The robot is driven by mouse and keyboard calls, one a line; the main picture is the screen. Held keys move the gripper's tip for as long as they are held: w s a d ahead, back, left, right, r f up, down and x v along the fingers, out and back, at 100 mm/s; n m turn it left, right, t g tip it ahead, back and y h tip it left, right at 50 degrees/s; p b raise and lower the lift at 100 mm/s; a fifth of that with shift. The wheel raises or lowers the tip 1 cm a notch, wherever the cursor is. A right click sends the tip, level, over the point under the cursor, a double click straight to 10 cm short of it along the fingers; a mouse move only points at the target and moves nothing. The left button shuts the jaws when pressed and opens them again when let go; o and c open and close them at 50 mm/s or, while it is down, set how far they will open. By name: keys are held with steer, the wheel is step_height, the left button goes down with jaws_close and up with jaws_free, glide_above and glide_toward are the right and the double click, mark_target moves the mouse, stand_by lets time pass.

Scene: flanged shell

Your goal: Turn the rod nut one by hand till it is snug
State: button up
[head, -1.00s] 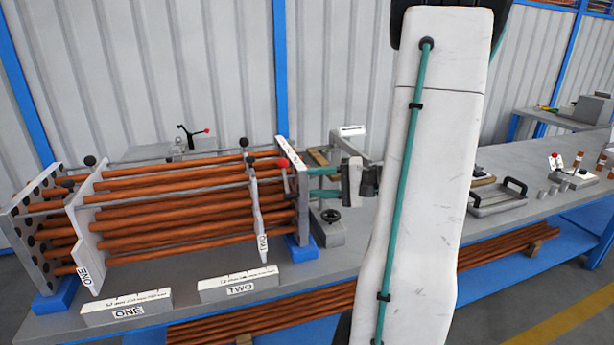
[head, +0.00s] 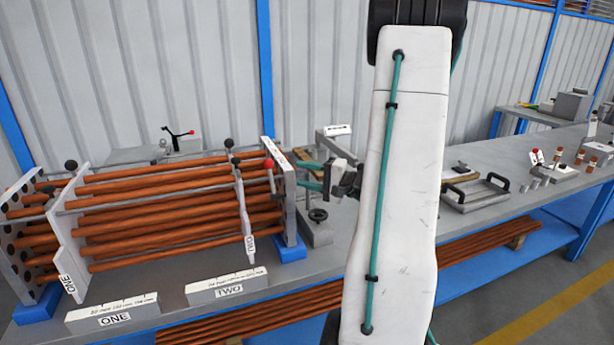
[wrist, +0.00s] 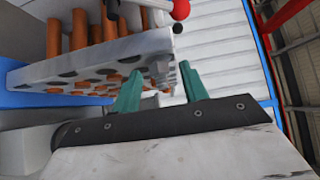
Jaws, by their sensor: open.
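My gripper (head: 311,176) has two teal fingers, spread apart with nothing seen between them. It is just right of the right-hand end plate (head: 283,198) of the tube bundle in the head view. In the wrist view my gripper (wrist: 160,78) points at the perforated face of that plate (wrist: 100,68). A small grey ridged part (wrist: 167,80) shows at the plate's edge, between the fingertips; it may be the rod nut, but I cannot tell surely. I cannot tell whether a finger touches it. No label for rod nut one is readable.
Copper tubes (head: 165,216) run through upright plates marked ONE and TWO. Labelled blocks ONE (head: 112,315) and TWO (head: 227,288) lie in front. A handled tray (head: 478,196) lies right of my arm.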

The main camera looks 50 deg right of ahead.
steer(key=shift+c, duration=0.3)
jaws_close()
steer(key=m+g, duration=0.2)
steer(key=g, duration=0.1)
steer(key=shift+w+r+m, duration=0.1)
steer(key=shift+r+m, duration=0.25)
steer(key=shift+m, duration=0.05)
steer(key=shift+w+d+r+m+g+y, duration=0.2)
steer(key=shift+m+g+y, duration=0.4)
steer(key=shift+m+g, duration=0.75)
steer(key=shift+w+d+r+m+g+y, duration=0.2)
steer(key=shift+m+g+y, duration=0.45)
steer(key=shift+g, duration=1.25)
steer(key=shift+w+d+r+m+g+y, duration=0.1)
steer(key=shift+w+m+g+y, duration=0.3)
steer(key=shift+m+g, duration=1)
steer(key=shift+s+g+y, duration=0.15)
steer(key=shift+g+y, duration=0.1)
steer(key=shift+g, duration=0.1)
